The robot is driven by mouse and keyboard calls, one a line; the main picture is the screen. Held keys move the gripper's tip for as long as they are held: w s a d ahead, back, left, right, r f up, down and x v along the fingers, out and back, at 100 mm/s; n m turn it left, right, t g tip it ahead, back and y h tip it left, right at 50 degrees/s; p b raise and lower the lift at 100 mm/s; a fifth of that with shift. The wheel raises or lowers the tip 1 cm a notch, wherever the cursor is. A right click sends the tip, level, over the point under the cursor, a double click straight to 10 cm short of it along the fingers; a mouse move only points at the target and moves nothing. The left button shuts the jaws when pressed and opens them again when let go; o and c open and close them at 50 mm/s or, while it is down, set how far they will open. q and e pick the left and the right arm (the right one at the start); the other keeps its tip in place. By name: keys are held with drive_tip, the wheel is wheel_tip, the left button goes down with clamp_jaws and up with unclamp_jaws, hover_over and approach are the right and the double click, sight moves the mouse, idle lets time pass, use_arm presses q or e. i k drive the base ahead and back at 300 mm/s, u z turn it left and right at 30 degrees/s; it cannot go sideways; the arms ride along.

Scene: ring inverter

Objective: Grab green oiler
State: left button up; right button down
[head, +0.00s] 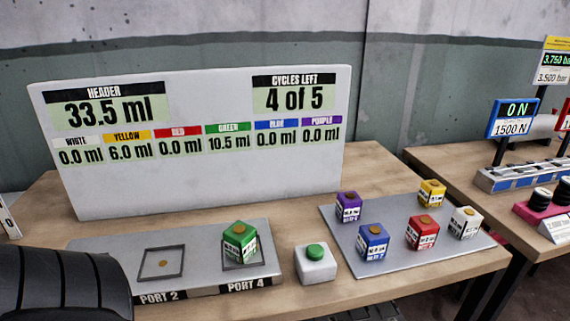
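The green oiler (240,243) is a small green-topped box with a label and a brown disc on top. It sits upright in the square frame of port 4 on the grey port tray (205,262). The frame of port 2 (161,263) beside it is empty. A black ribbed part of my own arm covers the lower left corner and the tray's left end. Neither gripper shows in the head view, and nothing is seen touching the green oiler.
A grey mat (400,235) at right holds purple (348,207), blue (372,242), red (421,233), yellow (432,193) and white (466,222) oilers. A green button box (315,263) stands between tray and mat. A display board (200,180) rises behind.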

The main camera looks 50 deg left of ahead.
sight(240, 240)
drive_tip(key=u, duration=3.75)
drive_tip(key=k, duration=0.9)
drive_tip(key=z, duration=0.7)
drive_tip(key=i, duration=0.55)
